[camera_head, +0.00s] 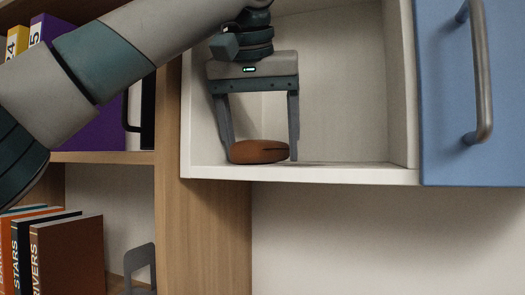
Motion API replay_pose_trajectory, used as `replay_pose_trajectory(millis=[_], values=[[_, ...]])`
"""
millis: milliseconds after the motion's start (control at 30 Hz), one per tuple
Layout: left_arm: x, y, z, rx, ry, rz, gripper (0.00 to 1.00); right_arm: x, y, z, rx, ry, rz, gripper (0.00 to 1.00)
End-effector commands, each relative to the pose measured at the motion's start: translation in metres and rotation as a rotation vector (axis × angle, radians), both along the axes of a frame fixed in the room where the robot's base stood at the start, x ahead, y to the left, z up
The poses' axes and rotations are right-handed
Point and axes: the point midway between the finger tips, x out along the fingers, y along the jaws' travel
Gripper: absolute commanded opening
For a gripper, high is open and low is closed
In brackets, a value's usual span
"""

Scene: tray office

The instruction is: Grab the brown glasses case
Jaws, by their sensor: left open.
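The brown glasses case (259,152) lies on the floor of an open white cabinet compartment (350,172), near its left side. My left gripper (262,155) reaches down over it from above. Its two fingers stand apart, one at each end of the case. The fingertips are close to the case's ends; I cannot tell whether they touch it. My right gripper is not in view.
A blue cabinet door (445,120) with a metal handle (481,75) stands at the right. The compartment is clear right of the case. Books (68,255), a grey bookend (141,265) and a purple binder (95,125) sit on wooden shelves at left.

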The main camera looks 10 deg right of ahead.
Motion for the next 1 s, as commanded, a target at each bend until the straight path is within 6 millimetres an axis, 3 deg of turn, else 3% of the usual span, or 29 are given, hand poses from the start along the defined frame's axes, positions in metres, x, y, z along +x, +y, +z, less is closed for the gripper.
replay_pose_trajectory(millis=[400,600,1000], values=[[-0.0002,-0.0002,0.0000,0.000,0.000,0.000,0.71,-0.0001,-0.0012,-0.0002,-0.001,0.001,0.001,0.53],[-0.0003,-0.0003,0.0000,0.000,0.000,-0.001,0.23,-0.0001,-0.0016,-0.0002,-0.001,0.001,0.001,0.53],[-0.0007,-0.0002,0.0008,0.000,-0.001,0.000,0.22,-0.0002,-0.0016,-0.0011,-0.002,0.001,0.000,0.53]])
